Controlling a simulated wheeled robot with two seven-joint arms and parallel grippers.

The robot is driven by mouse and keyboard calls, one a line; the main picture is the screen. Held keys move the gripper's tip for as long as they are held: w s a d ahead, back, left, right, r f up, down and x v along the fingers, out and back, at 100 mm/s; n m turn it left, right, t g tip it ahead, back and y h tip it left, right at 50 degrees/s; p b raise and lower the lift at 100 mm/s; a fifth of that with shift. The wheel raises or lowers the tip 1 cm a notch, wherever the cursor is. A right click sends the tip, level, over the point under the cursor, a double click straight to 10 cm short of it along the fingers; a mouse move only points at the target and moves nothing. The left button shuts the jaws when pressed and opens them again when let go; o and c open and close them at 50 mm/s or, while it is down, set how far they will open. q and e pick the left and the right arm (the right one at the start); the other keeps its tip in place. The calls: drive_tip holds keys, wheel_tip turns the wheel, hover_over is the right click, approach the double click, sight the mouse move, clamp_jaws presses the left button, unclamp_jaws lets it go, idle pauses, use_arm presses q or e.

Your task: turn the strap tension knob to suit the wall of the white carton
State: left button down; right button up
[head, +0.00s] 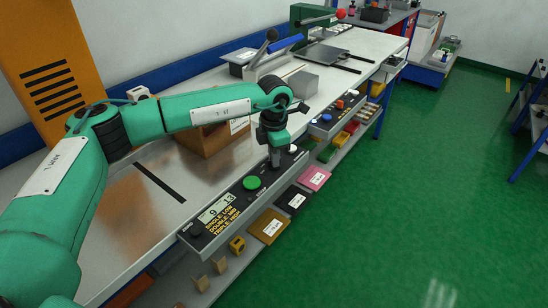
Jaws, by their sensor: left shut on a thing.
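My left gripper (275,161) points down onto the control panel (222,231) along the bench's front edge. It is shut on a small knob there, mostly hidden by the fingers. The panel carries a label (218,213) with lines that seem to read low, mid and high beside single, double and triple. A green button (252,183) lies to the left of the gripper and a white button (292,148) to its right. A dark round control (197,231) is at the panel's left end. No carton shows clearly as white. My right gripper is not in view.
A brown carton (205,141) stands behind my left forearm on the metal bench top (115,205). A second panel (322,128) with coloured buttons is further along the edge. Cards and small blocks lie on the shelf below. The green floor (400,200) at the right is clear.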

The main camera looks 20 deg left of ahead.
use_arm(q)
drive_tip(key=m+b, duration=0.1)
drive_tip(key=m, duration=0.1)
drive_tip(key=shift+f+m, duration=0.1)
drive_tip(key=shift+m, duration=0.3)
drive_tip(key=m+b, duration=0.1)
drive_tip(key=m, duration=0.3)
drive_tip(key=shift+b, duration=0.35)
drive_tip(key=m+b, duration=0.1)
drive_tip(key=m, duration=0.4)
drive_tip(key=m+b, duration=0.1)
drive_tip(key=m, duration=0.3)
drive_tip(key=shift+r, duration=0.2)
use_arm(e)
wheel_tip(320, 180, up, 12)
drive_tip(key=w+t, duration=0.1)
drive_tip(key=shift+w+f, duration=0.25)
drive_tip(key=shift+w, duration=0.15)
use_arm(q)
drive_tip(key=shift+w, duration=0.1)
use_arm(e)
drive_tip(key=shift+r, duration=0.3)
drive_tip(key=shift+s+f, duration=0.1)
use_arm(q)
drive_tip(key=c, duration=1.5)
unclamp_jaws()
